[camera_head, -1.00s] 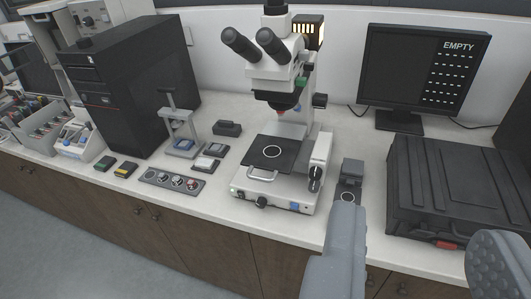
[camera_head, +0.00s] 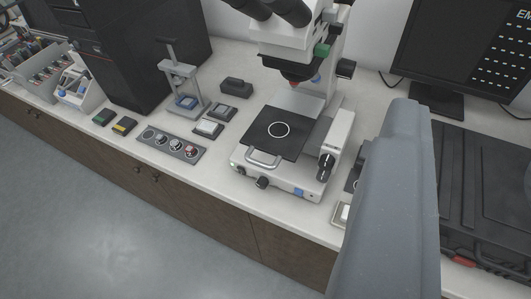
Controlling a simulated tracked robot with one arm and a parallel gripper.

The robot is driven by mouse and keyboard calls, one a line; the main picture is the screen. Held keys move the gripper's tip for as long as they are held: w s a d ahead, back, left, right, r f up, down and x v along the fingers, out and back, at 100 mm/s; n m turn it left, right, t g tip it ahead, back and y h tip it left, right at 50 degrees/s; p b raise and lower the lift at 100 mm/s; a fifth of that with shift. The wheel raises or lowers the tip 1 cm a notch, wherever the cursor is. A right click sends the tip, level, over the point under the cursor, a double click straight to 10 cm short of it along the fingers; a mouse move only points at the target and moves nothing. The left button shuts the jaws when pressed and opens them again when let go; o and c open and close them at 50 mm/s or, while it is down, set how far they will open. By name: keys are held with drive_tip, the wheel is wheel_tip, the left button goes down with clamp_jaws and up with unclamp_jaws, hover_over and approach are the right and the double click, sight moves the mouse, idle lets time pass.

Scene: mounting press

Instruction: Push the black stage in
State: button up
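The black stage (camera_head: 268,137) is a flat dark plate with a white ring, lying on the white microscope base (camera_head: 275,179). A pale metal handle (camera_head: 262,158) runs along its front edge. The stage's front part sits toward the front of the base, and its rear lies below the objective. My gripper (camera_head: 408,115) shows as one large grey form, its fingers together with no gap between them. It points up at the right of the microscope, apart from the stage, and holds nothing that I can see. It hides part of the counter there.
The microscope head (camera_head: 293,45) overhangs the stage's rear. A control knob (camera_head: 326,162) stands at its right. A button panel (camera_head: 172,146) and a small press (camera_head: 183,85) are to the left. A black case (camera_head: 485,190) and monitor (camera_head: 455,45) are at right.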

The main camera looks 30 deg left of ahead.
drive_tip(key=w+a+f+n+b, duration=0.4)
drive_tip(key=w+f, duration=0.2)
drive_tip(key=f, duration=0.4)
drive_tip(key=n+t+y+b, duration=0.3)
drive_tip(key=n+y+b, duration=0.5)
drive_tip(key=n, duration=1)
approach(258, 161)
drive_tip(key=shift+n+h, duration=0.3)
drive_tip(key=shift+h, duration=0.2)
drive_tip(key=p+x, duration=0.2)
drive_tip(key=x, duration=0.3)
drive_tip(key=p+x, duration=0.3)
drive_tip(key=x, duration=0.2)
drive_tip(key=shift+s+a+f, duration=0.1)
drive_tip(key=shift+a+f, duration=0.1)
drive_tip(key=shift+f, duration=0.05)
drive_tip(key=shift+x, duration=0.85)
